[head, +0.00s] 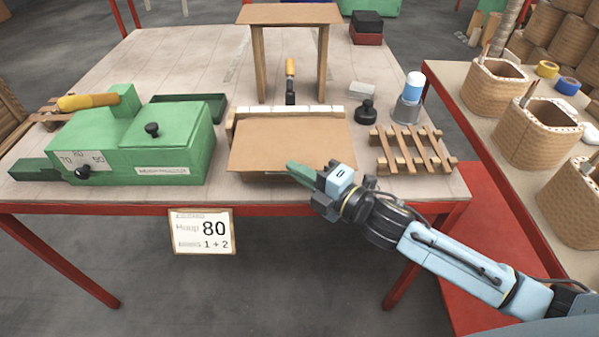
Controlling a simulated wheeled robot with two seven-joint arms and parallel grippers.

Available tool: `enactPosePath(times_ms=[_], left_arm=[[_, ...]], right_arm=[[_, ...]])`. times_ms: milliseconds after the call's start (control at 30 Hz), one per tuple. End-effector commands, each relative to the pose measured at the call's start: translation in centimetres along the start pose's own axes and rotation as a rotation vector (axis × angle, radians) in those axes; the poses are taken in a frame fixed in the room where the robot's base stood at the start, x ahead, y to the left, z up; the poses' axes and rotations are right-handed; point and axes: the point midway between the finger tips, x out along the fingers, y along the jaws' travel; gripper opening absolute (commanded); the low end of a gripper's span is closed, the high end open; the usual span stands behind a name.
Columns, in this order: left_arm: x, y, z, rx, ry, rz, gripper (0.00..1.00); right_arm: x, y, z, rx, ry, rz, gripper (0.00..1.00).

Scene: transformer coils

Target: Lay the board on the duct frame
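A flat brown board (290,145) lies near the front edge of the table, in the middle of the head view. A row of pale blocks (290,112) and a bit of wooden edge show along its back; what lies under it is mostly hidden. My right gripper (303,171) is at the board's front edge, right of its middle, with a green fingertip over it. I cannot tell whether its fingers are closed on the board. A slatted wooden frame (413,150) lies to the right, empty; I cannot tell if it is the duct frame. My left gripper is out of view.
A green machine with a yellow handle (140,140) stands at left. A wooden stand (290,15) rises behind the board, with a yellow-handled tool (290,80) below it. A black knob-shaped weight (366,111) and a blue-white bottle (411,95) stand right.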

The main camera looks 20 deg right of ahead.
Motion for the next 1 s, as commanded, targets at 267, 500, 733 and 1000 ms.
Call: enactPosePath(times_ms=[267,500,733,1000], left_arm=[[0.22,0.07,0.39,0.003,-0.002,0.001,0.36],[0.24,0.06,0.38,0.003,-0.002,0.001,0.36],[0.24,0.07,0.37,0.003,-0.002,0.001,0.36],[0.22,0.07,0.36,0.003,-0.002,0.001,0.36]], right_arm=[[0.02,0.01,0.02,-0.001,-0.001,0.002,0.0],[0.01,0.0,0.01,-0.001,0.0,0.002,0.09],[0.01,-0.02,0.0,-0.001,0.0,0.001,0.28],[-0.15,-0.11,0.0,0.001,-0.001,-0.001,0.28]])
